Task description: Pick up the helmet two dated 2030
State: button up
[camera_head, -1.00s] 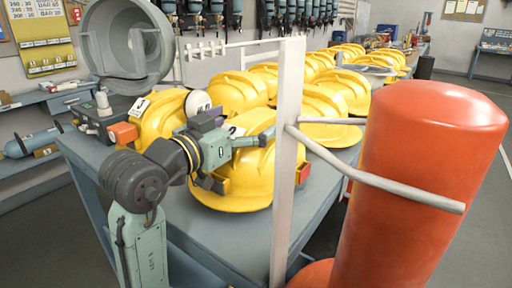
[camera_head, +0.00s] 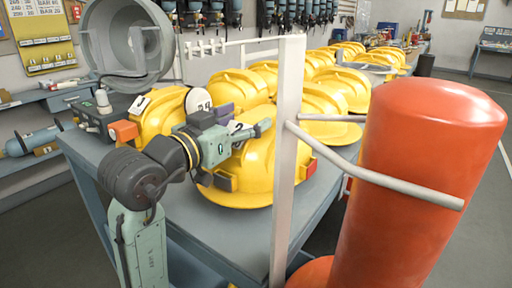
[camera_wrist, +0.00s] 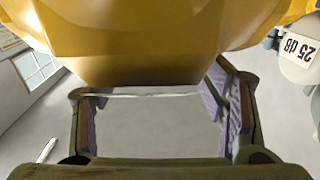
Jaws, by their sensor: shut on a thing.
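The yellow helmet (camera_head: 258,172) with a tag marked 2 (camera_head: 236,127) is at the near end of the table, behind the white post. Its date cannot be read. My gripper (camera_head: 252,130) is at the top of this helmet, shut on it. In the wrist view the yellow shell (camera_wrist: 150,45) fills the top, and my gripper's purple-padded fingers (camera_wrist: 152,84) stand on either side of its lower edge. The exact contact is partly hidden. I cannot tell whether the helmet is clear of the table.
A helmet tagged 1 (camera_head: 165,115) stands close at left, with several yellow helmets behind on the table (camera_head: 235,232). The white post (camera_head: 288,150) with grey bars and an orange cylinder (camera_head: 425,190) stand in front at right. A 25 dB tag (camera_wrist: 299,47) shows in the wrist view.

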jog(key=shift+d+f, duration=0.1)
jog(key=shift+f, duration=0.2)
grip_shut()
jog(key=shift+r, duration=0.15)
